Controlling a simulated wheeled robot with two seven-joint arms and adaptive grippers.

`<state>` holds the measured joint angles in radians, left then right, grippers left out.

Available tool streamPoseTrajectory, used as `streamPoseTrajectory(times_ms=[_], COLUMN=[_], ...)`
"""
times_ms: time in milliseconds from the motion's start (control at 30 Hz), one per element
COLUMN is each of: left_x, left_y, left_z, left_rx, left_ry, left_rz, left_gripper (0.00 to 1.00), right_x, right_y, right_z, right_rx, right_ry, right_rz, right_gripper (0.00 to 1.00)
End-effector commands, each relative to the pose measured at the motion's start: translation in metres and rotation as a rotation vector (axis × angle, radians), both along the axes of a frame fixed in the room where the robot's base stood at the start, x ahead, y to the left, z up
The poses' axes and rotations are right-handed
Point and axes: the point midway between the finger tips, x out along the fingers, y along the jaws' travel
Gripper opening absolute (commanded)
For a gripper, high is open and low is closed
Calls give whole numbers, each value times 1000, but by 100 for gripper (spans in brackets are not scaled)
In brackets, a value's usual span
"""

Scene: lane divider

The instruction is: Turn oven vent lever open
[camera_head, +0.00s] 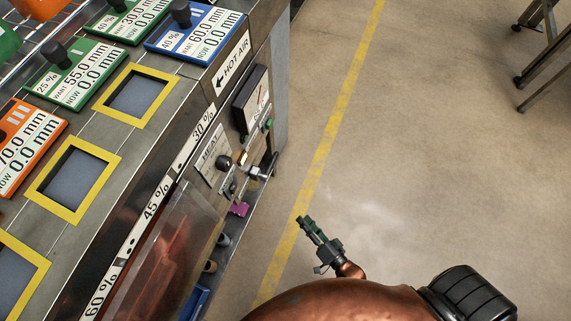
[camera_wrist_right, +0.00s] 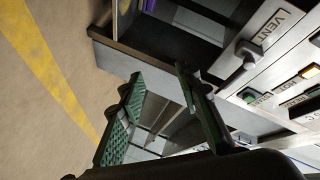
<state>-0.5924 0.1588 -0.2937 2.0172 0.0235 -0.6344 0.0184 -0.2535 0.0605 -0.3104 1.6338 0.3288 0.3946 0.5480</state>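The vent lever (camera_wrist_right: 243,62) is a grey handle beside the VENT label (camera_wrist_right: 270,27) on a pale panel, at the upper right of the right wrist view. It slants down and left from its pivot. My right gripper (camera_wrist_right: 159,75) is open and empty, its green-padded fingers to the left of the lever and apart from it. In the head view, my right gripper (camera_head: 303,221) is over the floor, right of the oven front. Which fitting there is the vent lever, I cannot tell. My left gripper is not in view.
The oven front in the head view carries a dark gauge box (camera_head: 251,100), a dark round knob (camera_head: 223,162) and a protruding metal fitting (camera_head: 259,173). Yellow-framed openings (camera_head: 139,96) line the top. Open floor with a yellow line (camera_head: 335,118) lies to the right.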

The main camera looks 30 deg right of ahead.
Motion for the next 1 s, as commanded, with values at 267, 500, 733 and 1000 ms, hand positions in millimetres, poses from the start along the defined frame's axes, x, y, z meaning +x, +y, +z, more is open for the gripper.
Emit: streamPoseTrajectory(times_ms=[267,500,733,1000], left_x=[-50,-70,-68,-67], left_y=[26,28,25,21], left_z=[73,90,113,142], left_rx=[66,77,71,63], left_ry=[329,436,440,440], left_rz=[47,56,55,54], left_gripper=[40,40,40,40], right_x=[127,154,187,219], right_y=[18,22,17,12], right_z=[131,151,152,157], right_rx=[621,790,791,788], right_ry=[-259,-311,-309,-309], right_rz=[-206,-247,-249,-247], right_gripper=[31,31,31,31])
